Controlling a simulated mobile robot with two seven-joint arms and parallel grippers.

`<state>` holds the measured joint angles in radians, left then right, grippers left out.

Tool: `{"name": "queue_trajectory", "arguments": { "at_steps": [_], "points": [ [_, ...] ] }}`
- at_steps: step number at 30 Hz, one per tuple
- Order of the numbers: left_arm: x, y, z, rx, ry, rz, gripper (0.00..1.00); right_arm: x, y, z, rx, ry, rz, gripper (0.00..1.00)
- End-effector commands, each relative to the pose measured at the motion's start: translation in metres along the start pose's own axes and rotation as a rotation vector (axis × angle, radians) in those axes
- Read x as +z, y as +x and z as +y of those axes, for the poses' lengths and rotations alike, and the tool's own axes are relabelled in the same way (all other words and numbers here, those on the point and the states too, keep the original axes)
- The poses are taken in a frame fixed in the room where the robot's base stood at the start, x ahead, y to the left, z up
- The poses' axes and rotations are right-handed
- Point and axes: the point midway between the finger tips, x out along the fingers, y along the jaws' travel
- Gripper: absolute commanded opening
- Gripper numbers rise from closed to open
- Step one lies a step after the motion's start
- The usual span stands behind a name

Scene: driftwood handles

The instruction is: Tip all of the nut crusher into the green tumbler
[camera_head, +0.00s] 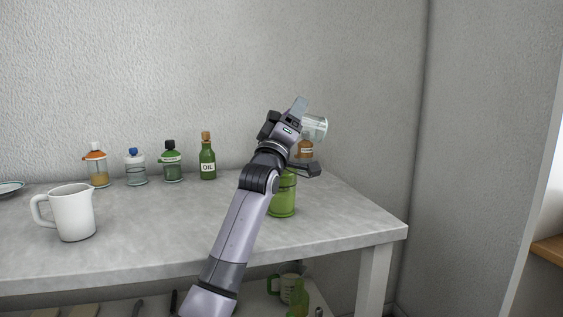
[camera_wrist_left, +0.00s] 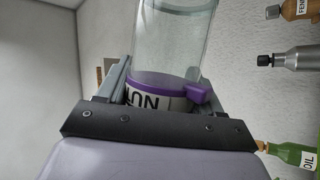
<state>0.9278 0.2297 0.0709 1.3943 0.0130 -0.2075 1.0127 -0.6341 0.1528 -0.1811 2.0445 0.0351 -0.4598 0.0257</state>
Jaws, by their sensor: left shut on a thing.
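The nut crusher (camera_head: 316,128) is a clear glass jar, tipped nearly on its side above the table. In the left wrist view its glass body (camera_wrist_left: 172,40) has a purple collar and a white label with partly hidden lettering. My left gripper (camera_head: 298,118) is shut on it; the fingers (camera_wrist_left: 160,90) lie on both sides of the collar. The green tumbler (camera_head: 284,198) stands upright on the table below the gripper, partly hidden by my left arm. I cannot tell what is inside either one. My right gripper is not in view.
An orange-brown jar (camera_head: 305,148) stands behind the tumbler. A white jug (camera_head: 73,213) stands front left. The table's right side (camera_head: 355,220) is clear.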

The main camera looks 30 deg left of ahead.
Motion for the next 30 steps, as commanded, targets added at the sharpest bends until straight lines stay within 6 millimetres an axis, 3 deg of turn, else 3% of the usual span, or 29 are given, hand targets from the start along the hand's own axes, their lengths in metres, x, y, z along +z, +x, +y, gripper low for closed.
{"name": "queue_trajectory", "arguments": {
  "at_steps": [22,30],
  "points": [
    [0.023,0.004,-0.005,-0.079,0.194,-0.211,0.31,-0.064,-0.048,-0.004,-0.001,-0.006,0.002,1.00],
    [0.031,0.003,-0.010,-0.107,0.261,-0.284,0.31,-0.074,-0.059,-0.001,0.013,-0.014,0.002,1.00]
  ]
}}
